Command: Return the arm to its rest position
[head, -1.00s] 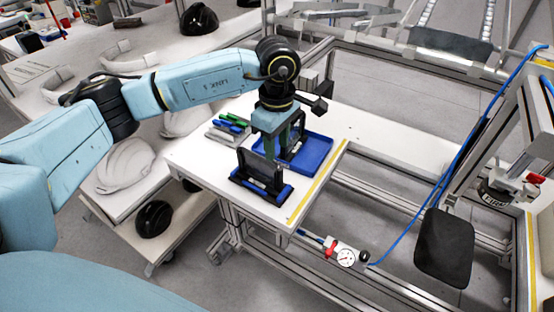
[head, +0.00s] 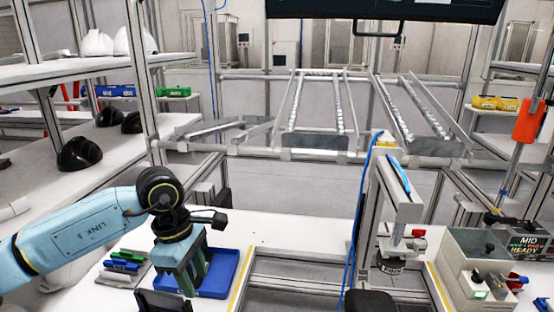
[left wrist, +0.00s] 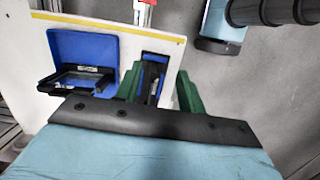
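My left gripper (head: 192,282) hangs over the white table, in front of the blue tray (head: 228,276). Its green fingers stand apart in the left wrist view (left wrist: 158,90), with nothing seen held between them. A black upright holder (head: 165,301) is partly cut off by the lower edge of the head view. In the left wrist view the holder (left wrist: 155,72) shows beyond the gap between the fingers, and the tray (left wrist: 85,46) lies to the left with a black frame (left wrist: 75,80) at it. My left arm reaches in from the left.
Shelves at left bear black helmets (head: 80,153) and white ones (head: 97,42). A metal frame (head: 290,153) stands behind, and a control box (head: 485,262) at right.

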